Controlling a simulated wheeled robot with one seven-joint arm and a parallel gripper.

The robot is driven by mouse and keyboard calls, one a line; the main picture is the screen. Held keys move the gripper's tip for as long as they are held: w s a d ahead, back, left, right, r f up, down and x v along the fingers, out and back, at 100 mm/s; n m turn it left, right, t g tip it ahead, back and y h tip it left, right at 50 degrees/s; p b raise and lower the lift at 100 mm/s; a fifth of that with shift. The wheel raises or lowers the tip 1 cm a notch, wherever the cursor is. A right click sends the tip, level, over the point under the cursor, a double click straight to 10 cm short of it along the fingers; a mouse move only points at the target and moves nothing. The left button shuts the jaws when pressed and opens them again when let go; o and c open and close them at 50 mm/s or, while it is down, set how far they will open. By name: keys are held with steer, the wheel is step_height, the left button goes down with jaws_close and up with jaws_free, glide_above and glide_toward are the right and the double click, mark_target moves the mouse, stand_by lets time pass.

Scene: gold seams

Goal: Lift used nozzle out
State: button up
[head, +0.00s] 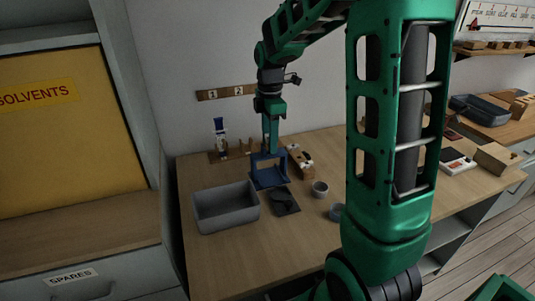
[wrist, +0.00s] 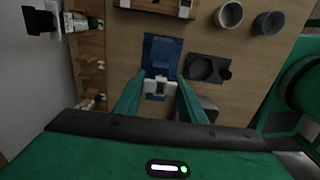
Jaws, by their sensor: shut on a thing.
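My gripper (wrist: 161,82) points down at the blue stand (head: 268,178), close to the back wall. In the wrist view its two green fingers are closed on a small white piece with a metallic middle, seemingly the used nozzle (wrist: 157,87). The blue stand (wrist: 162,52) lies just beyond and beneath the fingertips. I cannot tell whether the white piece still touches the stand. In the head view the nozzle is too small and dark to make out at the fingertips.
A grey bin (head: 226,212) stands left of the stand. A dark tray (head: 286,207) lies in front of it. Two small cups (head: 320,189) (head: 337,212) stand to the right. A wooden rack (head: 217,158) with a bottle stands by the wall. A wooden block (head: 300,170) sits beside the stand.

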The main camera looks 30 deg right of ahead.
steer(key=shift+r, duration=1.95)
